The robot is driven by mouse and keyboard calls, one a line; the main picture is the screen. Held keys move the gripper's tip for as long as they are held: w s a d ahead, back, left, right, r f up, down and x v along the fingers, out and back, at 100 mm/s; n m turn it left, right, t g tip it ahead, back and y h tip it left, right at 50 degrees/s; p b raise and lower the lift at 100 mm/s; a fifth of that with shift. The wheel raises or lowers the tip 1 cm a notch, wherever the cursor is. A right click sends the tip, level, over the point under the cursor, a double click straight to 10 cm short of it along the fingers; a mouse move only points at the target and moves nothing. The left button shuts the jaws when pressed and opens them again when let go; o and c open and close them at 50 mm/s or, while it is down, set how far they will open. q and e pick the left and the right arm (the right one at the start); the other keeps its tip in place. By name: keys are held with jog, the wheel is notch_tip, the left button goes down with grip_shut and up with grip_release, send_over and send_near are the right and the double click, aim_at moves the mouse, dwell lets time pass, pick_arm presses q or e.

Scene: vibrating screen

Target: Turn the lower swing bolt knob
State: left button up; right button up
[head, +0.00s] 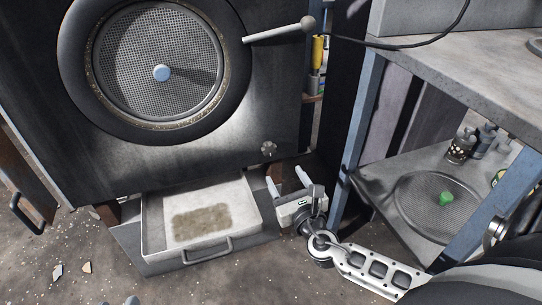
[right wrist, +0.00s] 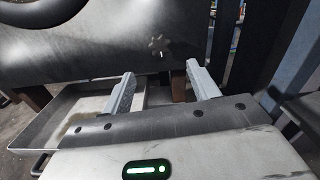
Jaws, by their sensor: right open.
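The lower swing bolt knob (head: 268,149) is a small grey star-shaped knob low on the right part of the dark machine front. It also shows in the right wrist view (right wrist: 157,46), above and between the fingertips. My right gripper (head: 287,179) is open and empty, just below and to the right of the knob in the head view. Its two fingers point toward the machine and are apart from the knob. In the right wrist view the open fingers (right wrist: 161,72) frame a dark gap under the panel. My left gripper is out of view.
An open tray drawer (head: 250,207) with brown grit stands out left of my right gripper. A round mesh screen (head: 160,60) and a pale lever (head: 280,32) are above.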

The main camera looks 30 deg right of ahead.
aim_at(270, 151)
jog(key=b+x, duration=0.1)
jog(key=x, duration=0.9)
jog(key=shift+w+d+b, duration=0.1)
jog(key=shift+w+b, duration=0.05)
jog(key=shift+b, duration=0.2)
jog(key=c, duration=0.9)
